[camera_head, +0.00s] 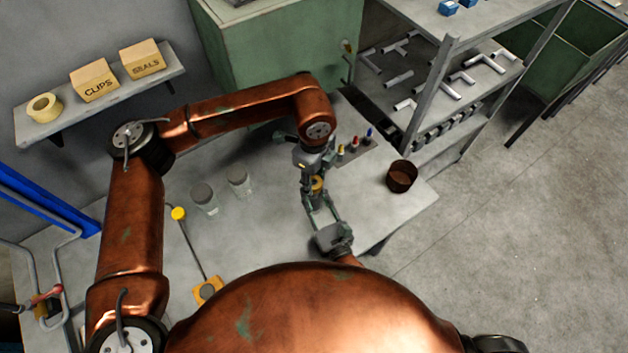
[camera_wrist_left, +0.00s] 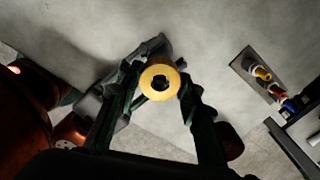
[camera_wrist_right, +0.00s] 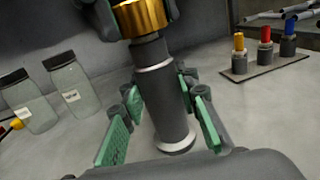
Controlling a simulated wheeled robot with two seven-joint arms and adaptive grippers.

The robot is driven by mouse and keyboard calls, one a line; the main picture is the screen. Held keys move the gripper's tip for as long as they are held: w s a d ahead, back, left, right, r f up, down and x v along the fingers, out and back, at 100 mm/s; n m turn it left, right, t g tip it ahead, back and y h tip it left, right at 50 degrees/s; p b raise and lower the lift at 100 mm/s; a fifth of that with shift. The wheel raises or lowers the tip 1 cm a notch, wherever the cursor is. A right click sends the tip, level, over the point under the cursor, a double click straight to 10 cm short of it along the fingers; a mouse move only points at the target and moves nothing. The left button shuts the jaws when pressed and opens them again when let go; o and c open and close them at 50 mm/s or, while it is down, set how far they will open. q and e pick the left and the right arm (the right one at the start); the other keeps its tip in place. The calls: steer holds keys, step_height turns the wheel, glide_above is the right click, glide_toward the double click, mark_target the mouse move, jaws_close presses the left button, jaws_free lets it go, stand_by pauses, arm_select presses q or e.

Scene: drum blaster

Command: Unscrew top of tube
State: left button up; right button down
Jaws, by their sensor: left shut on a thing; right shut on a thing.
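The tube (camera_wrist_right: 158,95) is a dark grey upright cylinder with pale bands, seen in the right wrist view. Its gold top (camera_wrist_right: 138,17) is at the upper edge there, and shows from above as a yellow ring with a dark centre in the left wrist view (camera_wrist_left: 160,83). My left gripper (camera_wrist_left: 160,78) is shut on the top from above, with a finger on each side. My right gripper (camera_wrist_right: 162,92) is shut around the tube body below it. In the head view the top (camera_head: 317,185) is small and the body mostly hidden by my grippers.
A rack (camera_head: 362,149) with yellow, red and blue topped pieces stands behind, to the right. A brown cup (camera_head: 402,176) is near the right table edge. Two glass jars (camera_head: 204,199) (camera_head: 239,181) stand to the left. A yellow-ended rod (camera_head: 192,247) lies further left.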

arm_select(q)
steer(key=shift+r, duration=0.1)
arm_select(e)
steer(key=shift+f, duration=0.1)
arm_select(q)
steer(key=shift+r, duration=1.9)
arm_select(e)
steer(key=c, duration=1.4)
jaws_free()
